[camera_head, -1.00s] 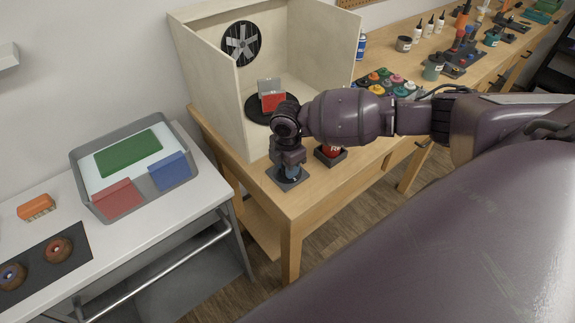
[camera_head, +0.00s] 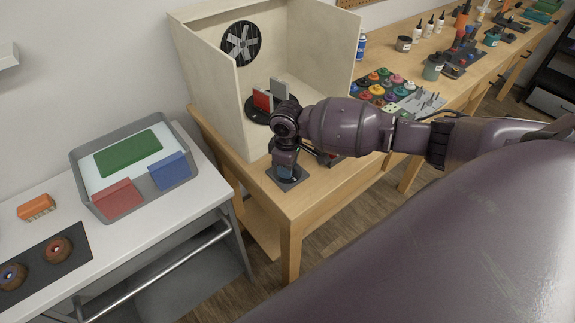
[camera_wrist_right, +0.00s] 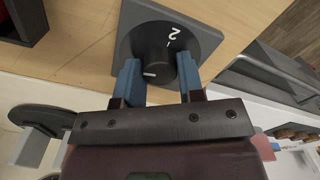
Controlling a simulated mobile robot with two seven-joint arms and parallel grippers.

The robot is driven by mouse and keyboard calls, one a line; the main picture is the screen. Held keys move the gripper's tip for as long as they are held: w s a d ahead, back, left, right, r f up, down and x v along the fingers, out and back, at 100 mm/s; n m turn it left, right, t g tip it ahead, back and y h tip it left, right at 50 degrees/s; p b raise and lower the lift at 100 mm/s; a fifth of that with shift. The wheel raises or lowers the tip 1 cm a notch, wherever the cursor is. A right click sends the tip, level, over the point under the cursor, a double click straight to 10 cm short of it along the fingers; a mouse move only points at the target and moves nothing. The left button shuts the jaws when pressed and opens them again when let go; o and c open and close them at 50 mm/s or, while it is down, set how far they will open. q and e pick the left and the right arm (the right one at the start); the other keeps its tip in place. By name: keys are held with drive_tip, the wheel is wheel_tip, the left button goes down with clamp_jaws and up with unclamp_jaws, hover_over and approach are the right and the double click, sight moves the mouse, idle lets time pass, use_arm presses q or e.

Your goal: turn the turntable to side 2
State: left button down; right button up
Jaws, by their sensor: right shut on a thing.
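The turntable is a black disc (camera_head: 254,112) inside the pale wooden booth. It carries a red panel (camera_head: 263,99) and a grey plate (camera_head: 280,90), standing side by side and angled to the head camera. A dark knob (camera_wrist_right: 158,58) sits on a square grey base (camera_wrist_right: 203,40) at the table's front corner; the base also shows in the head view (camera_head: 290,184). A white "2" with a tick is on the base, and a white line on the knob is away from it. My right gripper (camera_wrist_right: 160,78) is shut on the knob with blue fingers on both sides. My left gripper is out of view.
The booth (camera_head: 213,75) stands behind my right arm, with a fan (camera_head: 241,44) on its back wall. Paint pots (camera_head: 377,85) and bottles stand to the right. A white table at left holds a grey tray (camera_head: 134,207).

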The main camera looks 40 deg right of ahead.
drive_tip(key=m, duration=0.4)
drive_tip(key=shift+m, duration=0.4)
drive_tip(key=m, duration=1)
drive_tip(key=shift+m, duration=0.4)
drive_tip(key=m, duration=0.4)
drive_tip(key=shift+r, duration=0.1)
drive_tip(key=shift+m, duration=0.3)
drive_tip(key=o, duration=0.9)
wheel_tip(320, 180, up, 11)
drive_tip(key=shift+f, duration=0.1)
